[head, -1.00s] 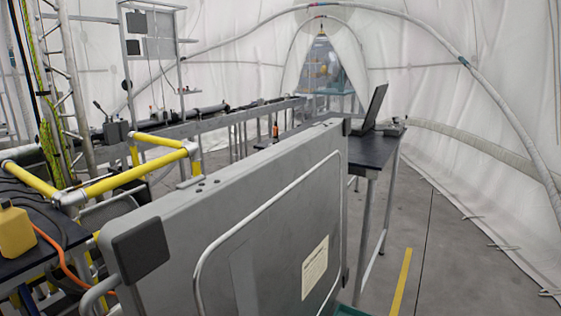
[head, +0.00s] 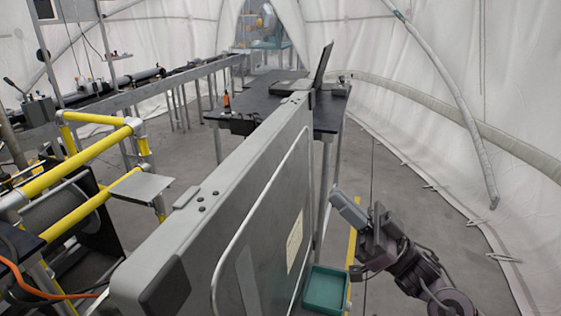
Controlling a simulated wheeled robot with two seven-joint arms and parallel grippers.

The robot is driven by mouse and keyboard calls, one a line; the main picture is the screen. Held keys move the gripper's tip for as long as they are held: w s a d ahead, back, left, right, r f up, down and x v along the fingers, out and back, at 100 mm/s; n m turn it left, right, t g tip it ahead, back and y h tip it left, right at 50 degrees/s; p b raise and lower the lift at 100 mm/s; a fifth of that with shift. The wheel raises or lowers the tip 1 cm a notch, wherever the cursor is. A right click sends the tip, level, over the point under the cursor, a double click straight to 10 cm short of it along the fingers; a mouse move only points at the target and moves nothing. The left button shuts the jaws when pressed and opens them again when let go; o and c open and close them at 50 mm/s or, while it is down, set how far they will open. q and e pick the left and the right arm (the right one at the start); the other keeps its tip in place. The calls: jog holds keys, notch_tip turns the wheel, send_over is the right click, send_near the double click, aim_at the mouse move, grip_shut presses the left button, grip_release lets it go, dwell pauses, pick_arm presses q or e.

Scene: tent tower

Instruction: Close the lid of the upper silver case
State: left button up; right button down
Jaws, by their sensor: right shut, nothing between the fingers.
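A large silver-grey panel (head: 215,215) with dark corner caps, a raised rim line and a pale label stands upright in the head view. It looks like the raised lid of the upper silver case. The case body below it is out of view or hidden. My right gripper (head: 340,203) is to the right of the panel, beside its far end. It is shut and empty, with a gap to the panel in the picture. My left gripper is not in view.
A teal tray (head: 326,290) lies low right of the panel. A dark table (head: 262,98) with an open laptop (head: 322,66) stands beyond. Yellow railing (head: 95,205) and a small grey plate (head: 143,186) are at the left. Floor at the right is clear.

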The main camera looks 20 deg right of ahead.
aim_at(265, 151)
jog(key=shift+w+a+r+p, duration=0.8)
jog(key=shift+w+a+p, duration=0.15)
jog(key=shift+a, duration=0.45)
jog(key=shift+w+a+r+p, duration=0.8)
jog(key=shift+w+a, duration=0.15)
jog(key=shift+a, duration=0.45)
jog(key=shift+w+a+r+p, duration=0.8)
jog(key=shift+w+a+p, duration=0.15)
jog(key=shift+a, duration=0.45)
